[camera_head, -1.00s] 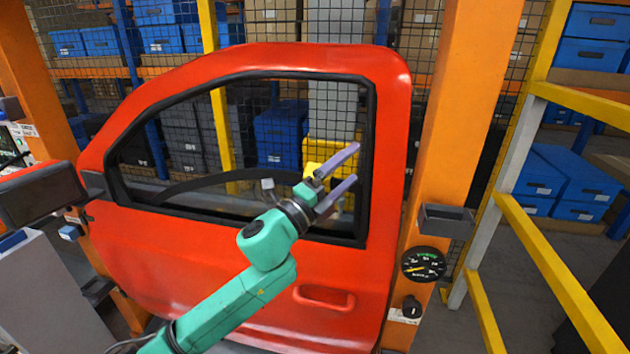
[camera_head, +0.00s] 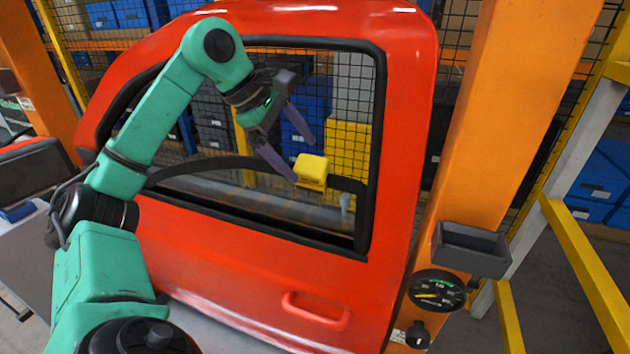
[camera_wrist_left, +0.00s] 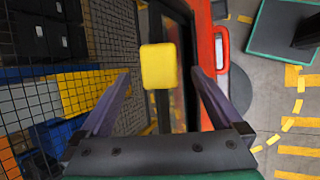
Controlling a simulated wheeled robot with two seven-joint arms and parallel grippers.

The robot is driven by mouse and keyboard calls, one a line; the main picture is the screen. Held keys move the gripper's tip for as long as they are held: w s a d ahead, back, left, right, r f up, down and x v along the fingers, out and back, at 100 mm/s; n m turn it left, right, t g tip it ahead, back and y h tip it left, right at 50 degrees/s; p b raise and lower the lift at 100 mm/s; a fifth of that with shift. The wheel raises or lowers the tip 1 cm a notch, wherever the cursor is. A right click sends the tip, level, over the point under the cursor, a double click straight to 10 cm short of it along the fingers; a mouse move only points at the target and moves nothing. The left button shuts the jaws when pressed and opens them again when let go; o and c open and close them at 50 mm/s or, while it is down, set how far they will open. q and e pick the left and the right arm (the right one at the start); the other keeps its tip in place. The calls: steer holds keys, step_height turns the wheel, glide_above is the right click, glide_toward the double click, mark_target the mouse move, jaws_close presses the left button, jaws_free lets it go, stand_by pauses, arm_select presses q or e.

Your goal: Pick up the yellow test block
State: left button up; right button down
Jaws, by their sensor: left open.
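The yellow test block (camera_head: 311,170) is at the window opening of the red door (camera_head: 230,240), at the black bar that crosses the lower window. My left gripper (camera_head: 300,160) is open, with its purple fingers pointing down beside the block. In the left wrist view the block (camera_wrist_left: 158,66) shows between the two open fingers (camera_wrist_left: 160,80) and ahead of their tips, with nothing held. What supports the block is hidden from above. My right gripper is not in view.
An orange post (camera_head: 490,130) stands right of the door, with a grey tray (camera_head: 470,248) and a round gauge (camera_head: 438,290) on it. A yellow railing (camera_head: 590,270) is farther right. Wire mesh and shelves with blue bins are behind the door.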

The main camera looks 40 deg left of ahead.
mark_target(308, 164)
arm_select(q)
steer(key=x, duration=0.6)
steer(key=shift+w+d+f+p, duration=0.1)
steer(key=shift+w+f+p, duration=0.15)
steer(key=shift+f+p, duration=0.1)
steer(key=shift+w+f, duration=0.2)
steer(key=shift+f, duration=0.05)
steer(key=shift+s, duration=0.1)
jaws_close()
